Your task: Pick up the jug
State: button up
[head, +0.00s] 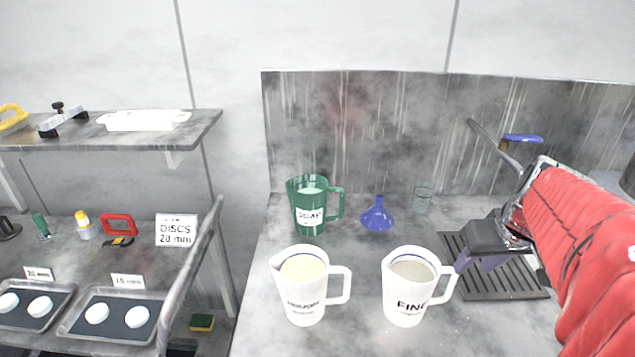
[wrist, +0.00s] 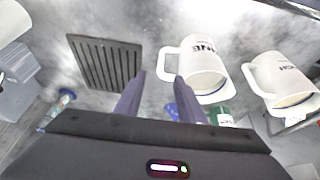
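A white jug lettered "FINE" (head: 405,290) stands upright on the grey counter (head: 345,335), its handle toward my gripper; it also shows in the wrist view (wrist: 203,72). A second white jug (head: 303,290), its lettering like "ROUGH", stands to its left, and in the wrist view (wrist: 280,82) at the right. A green jug labelled "SOAP" (head: 306,205) stands behind. My gripper (head: 470,265) is open and empty, right of the "FINE" jug; in the wrist view the fingertips (wrist: 160,78) point toward its handle. I cannot tell whether they touch it.
A blue funnel (head: 377,217) and a clear glass (head: 423,200) stand behind the jugs. A black slotted drain grate (head: 500,285) lies under my gripper. A grey splash panel (head: 370,130) rises behind. Shelves with trays of discs (head: 110,330) are at left.

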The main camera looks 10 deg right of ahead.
aim_at(453, 286)
jog(key=shift+s+f, duration=0.1)
jog(key=shift+f, duration=0.3)
jog(key=shift+x, duration=4.25)
jog(key=shift+a, duration=0.1)
jog(key=shift+x, duration=2.65)
grip_shut()
